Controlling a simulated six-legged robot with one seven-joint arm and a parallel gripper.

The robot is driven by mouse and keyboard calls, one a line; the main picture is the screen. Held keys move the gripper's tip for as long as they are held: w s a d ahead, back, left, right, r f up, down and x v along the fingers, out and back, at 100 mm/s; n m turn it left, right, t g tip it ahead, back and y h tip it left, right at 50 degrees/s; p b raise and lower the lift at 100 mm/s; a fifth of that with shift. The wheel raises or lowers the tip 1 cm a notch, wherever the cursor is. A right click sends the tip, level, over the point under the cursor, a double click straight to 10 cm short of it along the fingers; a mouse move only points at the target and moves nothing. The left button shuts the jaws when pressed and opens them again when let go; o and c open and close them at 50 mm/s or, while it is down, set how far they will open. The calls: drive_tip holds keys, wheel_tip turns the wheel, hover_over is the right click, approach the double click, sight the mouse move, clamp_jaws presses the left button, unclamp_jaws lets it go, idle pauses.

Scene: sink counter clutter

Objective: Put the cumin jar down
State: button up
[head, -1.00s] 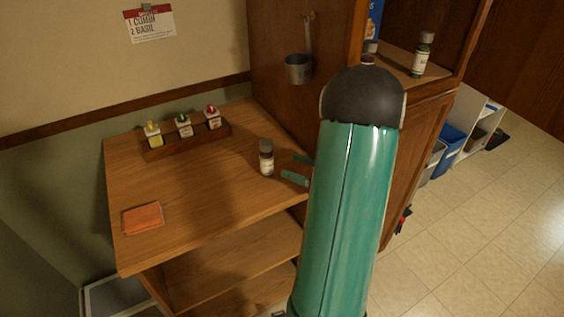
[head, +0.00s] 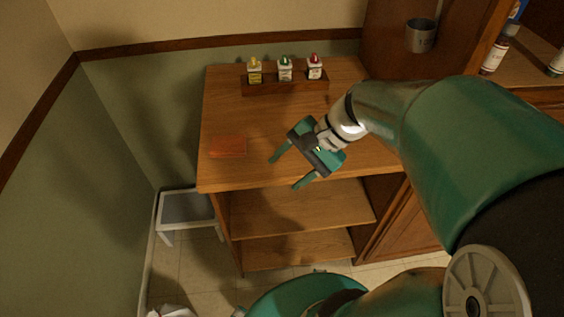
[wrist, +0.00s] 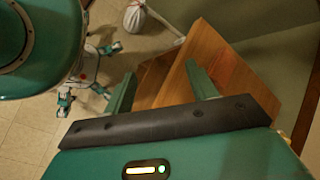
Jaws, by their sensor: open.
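My gripper (head: 284,173) is open over the front edge of the wooden counter (head: 225,118). Its fingers point down and left in the head view. In the wrist view the two fingers (wrist: 161,88) are spread with nothing between them. The dark-lidded jar that stood on the counter earlier is not visible now; my arm covers part of the counter's right side. Two jars show in the cabinet at the right, one dark-lidded (head: 495,54) and one cut off by the edge (head: 557,62). Their labels are too small to read.
A wooden rack (head: 285,88) holds yellow-, green- and red-capped bottles at the counter's back. An orange pad (head: 228,147) lies at its left. A metal cup (head: 420,36) hangs at the cabinet side. Open shelves (head: 300,208) are below; a low white-framed stand (head: 188,209) is left.

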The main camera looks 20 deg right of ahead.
drive_tip(key=s+a+r+n+t+h, duration=0.3)
drive_tip(key=r+n+h, duration=0.3)
drive_tip(key=n, duration=0.5)
drive_tip(key=shift+s+a+n+h, duration=0.2)
drive_tip(key=shift+s+n+h, duration=0.15)
drive_tip(key=shift+h, duration=0.35)
drive_tip(key=shift+s, duration=0.1)
drive_tip(key=c, duration=0.5)
drive_tip(key=shift+o, duration=0.2)
drive_tip(key=shift+d, duration=0.1)
